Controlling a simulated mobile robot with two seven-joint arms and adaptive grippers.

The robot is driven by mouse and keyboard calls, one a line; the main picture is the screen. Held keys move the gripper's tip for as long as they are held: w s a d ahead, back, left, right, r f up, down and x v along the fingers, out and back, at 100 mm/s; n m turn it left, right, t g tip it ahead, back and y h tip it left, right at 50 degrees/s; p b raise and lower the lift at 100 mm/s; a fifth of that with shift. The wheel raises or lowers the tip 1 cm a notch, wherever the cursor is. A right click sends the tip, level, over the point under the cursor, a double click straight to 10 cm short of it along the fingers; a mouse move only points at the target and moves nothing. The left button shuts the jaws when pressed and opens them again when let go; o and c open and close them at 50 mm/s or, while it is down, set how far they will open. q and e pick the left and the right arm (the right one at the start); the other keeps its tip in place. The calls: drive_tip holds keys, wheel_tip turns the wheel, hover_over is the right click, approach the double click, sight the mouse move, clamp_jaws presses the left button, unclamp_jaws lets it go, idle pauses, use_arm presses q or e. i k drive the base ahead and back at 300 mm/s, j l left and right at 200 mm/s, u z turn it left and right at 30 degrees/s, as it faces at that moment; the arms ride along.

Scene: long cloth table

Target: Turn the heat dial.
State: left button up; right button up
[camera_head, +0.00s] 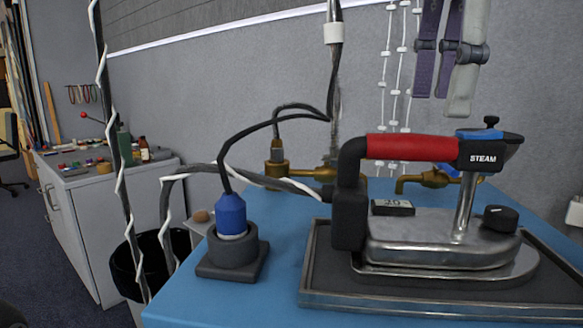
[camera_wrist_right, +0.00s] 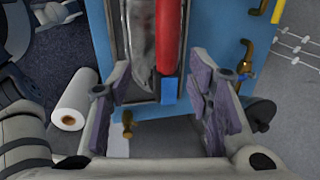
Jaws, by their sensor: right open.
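A steam iron with a red handle (camera_head: 410,147) and a metal body (camera_head: 440,240) rests on a dark tray (camera_head: 325,285) on the blue table. A black round dial (camera_head: 500,217) sits on top of the iron's body at its right end in the head view. My right gripper (camera_head: 440,100) hangs open and empty, fingers down, above the iron. In the right wrist view my right gripper (camera_wrist_right: 161,64) has its purple-padded fingers wide apart, with the red handle (camera_wrist_right: 169,35) between and below them. I cannot make out the dial there. My left gripper is not in view.
A blue plug stands in a black socket block (camera_head: 233,258) left of the tray, with cables rising from it. Brass valves (camera_head: 425,180) stand behind the iron. A white roll (camera_wrist_right: 72,105) lies left in the wrist view. Blue tabletop (camera_head: 205,300) is bare at front left.

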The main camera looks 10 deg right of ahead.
sight(497, 217)
drive_tip(key=k, duration=1.45)
